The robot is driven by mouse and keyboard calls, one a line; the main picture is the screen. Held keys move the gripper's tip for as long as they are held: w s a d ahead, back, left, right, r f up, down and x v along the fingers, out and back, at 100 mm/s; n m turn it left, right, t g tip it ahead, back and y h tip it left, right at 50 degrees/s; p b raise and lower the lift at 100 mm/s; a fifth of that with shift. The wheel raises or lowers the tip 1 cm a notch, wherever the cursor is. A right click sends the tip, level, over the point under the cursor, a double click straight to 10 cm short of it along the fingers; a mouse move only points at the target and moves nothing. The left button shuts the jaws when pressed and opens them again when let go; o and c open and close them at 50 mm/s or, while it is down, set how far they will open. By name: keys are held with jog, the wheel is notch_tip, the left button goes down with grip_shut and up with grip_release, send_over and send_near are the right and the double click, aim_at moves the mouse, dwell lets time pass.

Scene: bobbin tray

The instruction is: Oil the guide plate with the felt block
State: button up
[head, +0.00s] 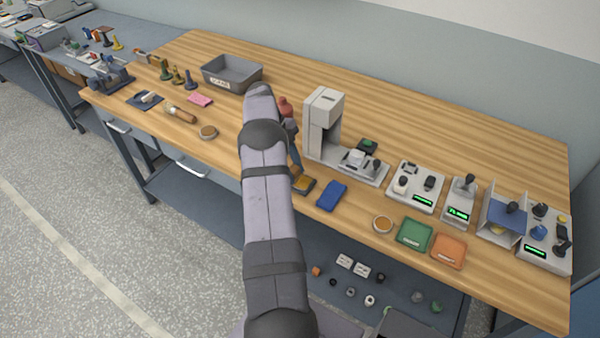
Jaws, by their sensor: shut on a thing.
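My gripper (296,166) points down over the workbench, right of my forearm, and is partly hidden by it. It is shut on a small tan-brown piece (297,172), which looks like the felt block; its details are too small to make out. Just below it lies a dark, shallow holder with a yellow top (305,185). I cannot tell whether the piece touches it. I cannot pick out the guide plate for certain. A white machine (325,125) with a long flat base (362,173) stands to the right of my gripper.
A blue cloth (332,195) lies right of the dark holder. Several grey devices stand at right. A grey bin (232,76) stands behind left. The back middle is clear.

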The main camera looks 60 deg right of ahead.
jog(key=shift+w, duration=1.35)
jog(key=shift+s+f+b, duration=0.1)
jog(key=shift+s+b, duration=1.1)
jog(key=shift+s, duration=3.4)
notch_tip(320, 180, up, 8)
jog(key=p, duration=0.4)
jog(key=shift+p, duration=0.3)
jog(key=shift+w, duration=0.15)
